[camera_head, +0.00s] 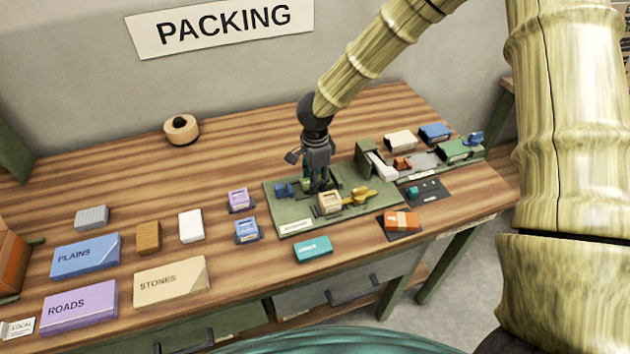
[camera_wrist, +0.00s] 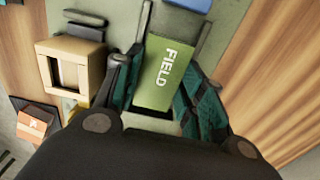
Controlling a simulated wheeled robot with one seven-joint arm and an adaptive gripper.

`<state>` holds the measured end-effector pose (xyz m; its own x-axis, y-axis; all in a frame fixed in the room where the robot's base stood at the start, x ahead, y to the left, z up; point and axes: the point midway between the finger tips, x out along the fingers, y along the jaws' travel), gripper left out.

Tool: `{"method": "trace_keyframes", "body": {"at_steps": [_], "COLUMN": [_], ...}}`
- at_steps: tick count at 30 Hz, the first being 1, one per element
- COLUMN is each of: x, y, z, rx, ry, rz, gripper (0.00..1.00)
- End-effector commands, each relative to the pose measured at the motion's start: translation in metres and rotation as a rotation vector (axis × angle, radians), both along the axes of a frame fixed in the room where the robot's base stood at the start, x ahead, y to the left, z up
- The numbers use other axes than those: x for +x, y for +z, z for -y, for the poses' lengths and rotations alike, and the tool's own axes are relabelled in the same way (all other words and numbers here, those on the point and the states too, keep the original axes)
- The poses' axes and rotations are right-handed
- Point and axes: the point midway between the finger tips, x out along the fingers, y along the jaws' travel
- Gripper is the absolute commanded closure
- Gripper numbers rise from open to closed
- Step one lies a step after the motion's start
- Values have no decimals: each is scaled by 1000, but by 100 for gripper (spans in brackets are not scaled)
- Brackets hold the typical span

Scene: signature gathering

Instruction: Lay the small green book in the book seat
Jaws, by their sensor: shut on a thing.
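The small green book (camera_wrist: 168,72), marked FIELD, sits between the fingers of my gripper (camera_wrist: 160,95) in the wrist view. My gripper (camera_head: 319,187) is shut on it and points down over the green tray (camera_head: 283,213). In the head view only a bit of green shows beside the fingers, and most of the book is hidden. I cannot make out the book seat itself beneath it, nor whether the book touches the tray.
A cream open box (camera_head: 330,203), a yellow piece (camera_head: 360,196) and a blue piece (camera_head: 284,190) crowd the tray around my gripper. A teal box (camera_head: 313,249) lies in front, and an orange box (camera_head: 402,221) lies to the right.

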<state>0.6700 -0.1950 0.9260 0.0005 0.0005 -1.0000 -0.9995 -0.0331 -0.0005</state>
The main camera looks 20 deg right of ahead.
Motion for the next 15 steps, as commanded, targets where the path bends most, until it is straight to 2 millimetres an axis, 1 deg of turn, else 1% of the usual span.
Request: {"method": "trace_keyframes", "body": {"at_steps": [6, 15], "x": [0, 0], "y": [0, -7], "z": [-1, -1], "rx": [0, 0], "ry": [1, 1], "rz": [0, 0], "gripper": [84, 84]}}
